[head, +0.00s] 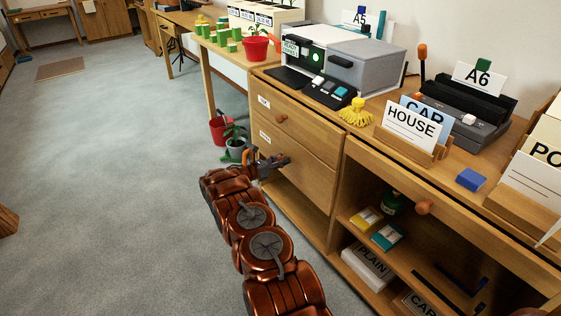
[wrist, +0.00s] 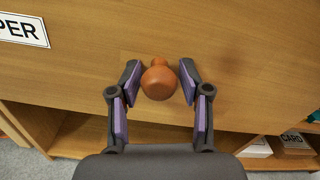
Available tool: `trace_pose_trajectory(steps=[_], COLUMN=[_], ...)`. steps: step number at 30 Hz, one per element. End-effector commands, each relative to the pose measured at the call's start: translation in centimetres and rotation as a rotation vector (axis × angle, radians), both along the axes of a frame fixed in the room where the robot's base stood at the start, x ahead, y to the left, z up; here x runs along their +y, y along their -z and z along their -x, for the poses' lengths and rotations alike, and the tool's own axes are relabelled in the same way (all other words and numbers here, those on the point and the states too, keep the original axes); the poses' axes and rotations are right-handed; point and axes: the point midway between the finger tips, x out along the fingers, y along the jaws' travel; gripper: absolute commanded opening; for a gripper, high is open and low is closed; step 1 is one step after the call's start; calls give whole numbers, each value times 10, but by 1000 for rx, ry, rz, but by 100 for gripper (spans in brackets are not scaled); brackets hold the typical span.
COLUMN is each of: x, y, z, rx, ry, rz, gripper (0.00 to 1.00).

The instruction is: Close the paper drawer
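The paper drawer is a wooden front on the left of the cabinet, with a white label (head: 265,137). In the wrist view its front (wrist: 90,75) fills the upper part, and the label (wrist: 22,29) shows the letters "PER". Its round orange-brown knob (wrist: 159,82) sits between the two fingers of my gripper (wrist: 160,75). The fingers are apart, with a small gap on each side of the knob. I cannot tell how far out the drawer stands.
A printer (head: 335,57) and card holders stand on the cabinet top. Open shelves (head: 400,250) are at the right. Floor at left is clear.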

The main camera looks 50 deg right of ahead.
Motion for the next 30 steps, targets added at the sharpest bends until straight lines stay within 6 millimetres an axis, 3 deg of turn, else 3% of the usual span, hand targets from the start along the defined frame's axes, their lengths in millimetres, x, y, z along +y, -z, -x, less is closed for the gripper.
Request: trace_pose_trajectory(steps=[14,30], x=[9,96], y=[0,0], z=[-4,-27], rx=[0,0], ry=[-3,-1], rz=[-1,0], gripper=[59,59])
